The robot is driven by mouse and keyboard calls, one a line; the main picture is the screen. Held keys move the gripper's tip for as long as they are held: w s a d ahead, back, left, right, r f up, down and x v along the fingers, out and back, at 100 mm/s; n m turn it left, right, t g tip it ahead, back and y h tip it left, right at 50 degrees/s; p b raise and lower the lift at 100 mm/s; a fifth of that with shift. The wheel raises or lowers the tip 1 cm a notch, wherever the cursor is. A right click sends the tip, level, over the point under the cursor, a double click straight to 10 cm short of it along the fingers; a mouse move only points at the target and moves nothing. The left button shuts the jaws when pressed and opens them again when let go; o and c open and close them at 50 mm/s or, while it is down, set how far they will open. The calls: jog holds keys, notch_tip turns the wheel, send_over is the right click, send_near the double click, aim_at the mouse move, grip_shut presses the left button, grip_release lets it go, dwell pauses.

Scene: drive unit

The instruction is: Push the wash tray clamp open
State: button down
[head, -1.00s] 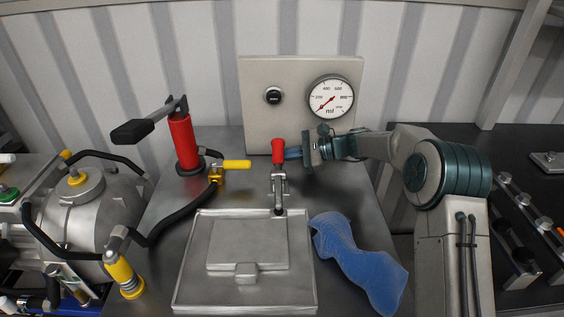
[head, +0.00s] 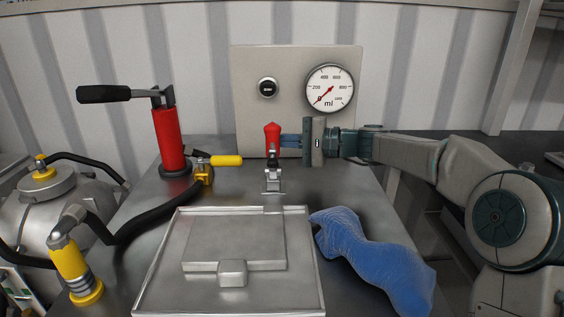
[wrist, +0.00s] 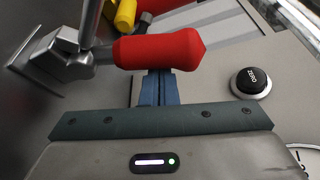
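The clamp stands behind the wash tray (head: 150,285), with a red handle (head: 272,133) pointing up and a metal base (head: 273,185). The tray holds a raised plate with a small block in front. My gripper (head: 288,141) comes from the right, and its blue fingers are together with nothing between them. In the wrist view the fingertips (wrist: 158,76) meet the lower side of the red handle (wrist: 160,50) and seem to touch it. The exact contact is hidden beneath the handle.
A panel with a black button (head: 268,88) and a gauge (head: 329,89) stands close behind. A red hand pump (head: 168,138) and a yellow-handled valve (head: 222,160) are left of the clamp. A blue cloth (head: 372,258) lies right of the tray.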

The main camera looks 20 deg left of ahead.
jog(key=shift+s+d+r+n+y+b, duration=0.25)
jog(key=shift+s+n+b, duration=0.45)
jog(key=shift+b, duration=1.05)
jog(key=shift+s+d+r+n+y+b, duration=0.15)
jog(key=shift+s+r+n+y+b, duration=0.15)
jog(key=shift+n+b, duration=1.05)
jog(key=shift+m+b, duration=0.25)
jog(key=shift+b, duration=0.15)
jog(key=shift+d, duration=0.1)
